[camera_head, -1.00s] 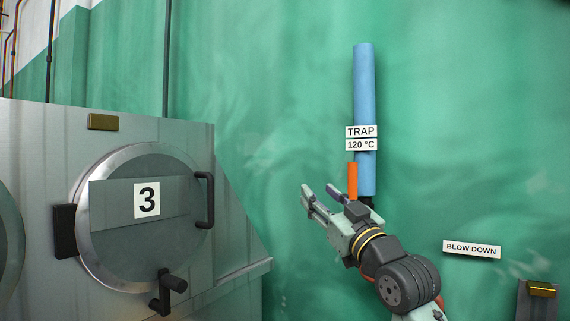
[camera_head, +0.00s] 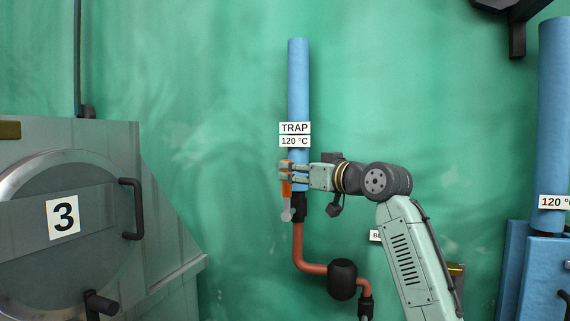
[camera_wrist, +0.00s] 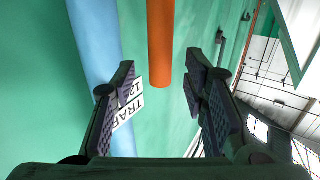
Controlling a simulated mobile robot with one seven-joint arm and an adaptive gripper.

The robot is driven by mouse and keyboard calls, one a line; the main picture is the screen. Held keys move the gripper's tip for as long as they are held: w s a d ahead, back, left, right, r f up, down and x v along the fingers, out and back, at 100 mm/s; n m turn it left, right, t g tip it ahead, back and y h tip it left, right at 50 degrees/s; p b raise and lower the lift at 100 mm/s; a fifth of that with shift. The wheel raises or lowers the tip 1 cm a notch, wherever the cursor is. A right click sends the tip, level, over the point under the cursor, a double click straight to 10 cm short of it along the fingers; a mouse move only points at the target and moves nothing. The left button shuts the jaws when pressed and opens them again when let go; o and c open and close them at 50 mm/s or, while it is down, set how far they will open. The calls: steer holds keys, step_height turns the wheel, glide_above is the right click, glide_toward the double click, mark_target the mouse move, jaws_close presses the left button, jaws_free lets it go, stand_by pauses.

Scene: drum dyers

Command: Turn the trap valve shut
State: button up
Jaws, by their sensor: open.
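The trap valve's orange lever (camera_head: 287,187) stands upright beside the blue lagged pipe (camera_head: 298,80) under the TRAP 120 °C labels (camera_head: 295,134). A grey pivot shows at the lever's lower end. My gripper (camera_head: 287,172) is at the upper part of the lever, coming from the right, with its fingers apart. In the wrist view the orange lever (camera_wrist: 160,42) lies between the open fingers (camera_wrist: 160,88) toward the top of the picture. The blue pipe is left of it there. I cannot tell whether a finger touches the lever.
A bare copper-coloured pipe (camera_head: 299,245) runs below the valve to a black round trap body (camera_head: 342,279). Drum 3 (camera_head: 63,216) with its dark handle is on the left. A blue lagged vessel and pipe (camera_head: 554,120) stand at the right.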

mark_target(287, 192)
steer(key=shift+p+x, duration=0.45)
steer(key=shift+x, duration=1.55)
steer(key=shift+s, duration=0.1)
steer(key=shift+c, duration=0.4)
jaws_close()
